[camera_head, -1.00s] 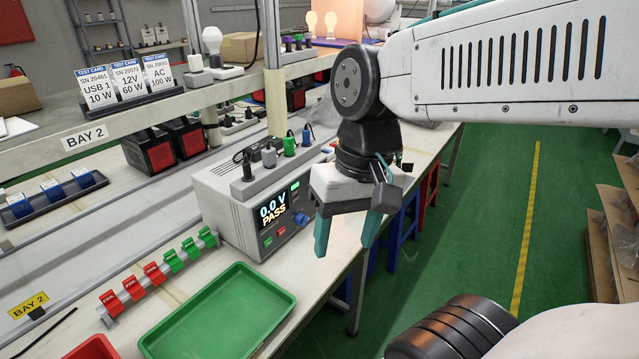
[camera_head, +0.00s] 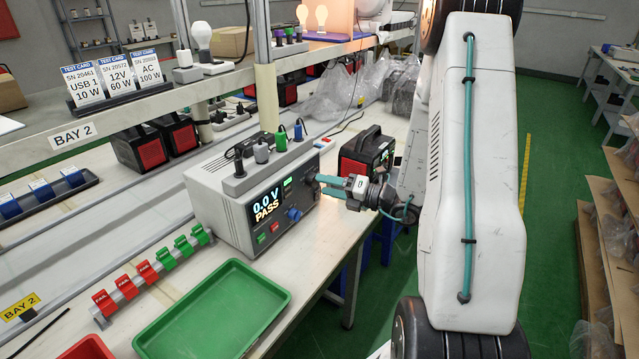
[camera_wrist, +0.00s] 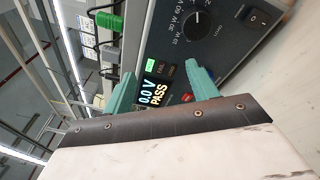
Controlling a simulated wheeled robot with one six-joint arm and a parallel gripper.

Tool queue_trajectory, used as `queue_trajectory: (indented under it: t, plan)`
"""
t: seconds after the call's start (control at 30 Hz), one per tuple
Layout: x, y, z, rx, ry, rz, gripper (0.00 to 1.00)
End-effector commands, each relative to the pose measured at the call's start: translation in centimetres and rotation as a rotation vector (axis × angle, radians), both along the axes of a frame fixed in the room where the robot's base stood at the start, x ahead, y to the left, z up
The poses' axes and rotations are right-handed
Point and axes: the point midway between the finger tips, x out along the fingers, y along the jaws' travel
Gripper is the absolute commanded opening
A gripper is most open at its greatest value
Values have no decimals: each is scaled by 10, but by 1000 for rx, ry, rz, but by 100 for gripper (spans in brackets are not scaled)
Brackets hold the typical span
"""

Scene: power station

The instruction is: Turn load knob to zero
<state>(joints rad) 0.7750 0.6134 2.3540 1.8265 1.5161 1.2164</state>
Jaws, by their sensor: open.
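The load knob (camera_wrist: 194,23) is a round black dial on the tester's front panel, with watt marks beside it, at the top of the wrist view. I cannot read its exact setting. The grey tester (camera_head: 214,211) stands on the bench in the head view; its display (camera_head: 266,203) reads 0.0 V PASS. My gripper (camera_head: 318,185) points left at the panel's upper right, where it hides the knob in the head view. In the wrist view my gripper (camera_wrist: 160,84) has its teal fingers apart, with nothing between them. The knob lies beyond the right fingertip, apparently not touched.
A blue knob (camera_head: 294,214) sits low on the panel, and a rocker switch (camera_wrist: 258,18) near the load knob. Plugs (camera_head: 281,139) stand on the tester's top. A black and red power pack (camera_head: 366,152) is behind my gripper. A green tray (camera_head: 212,312) lies in front.

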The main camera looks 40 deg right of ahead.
Motion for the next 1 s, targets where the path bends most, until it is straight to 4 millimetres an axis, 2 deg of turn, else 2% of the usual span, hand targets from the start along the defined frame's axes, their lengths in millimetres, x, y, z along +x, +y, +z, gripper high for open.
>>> queue_trajectory:
  t: [0.03, 0.1, 0.23, 0.7, 1.0]
  plan:
    - [-1, -16, -14, 55, 25, -62, 58]
    - [-1, -32, -25, 110, 47, -126, 58]
    - [0, -45, -35, 159, 65, -183, 58]
    - [62, -23, -36, 162, 65, -185, 58]
    - [71, -19, -35, 163, 65, -187, 58]
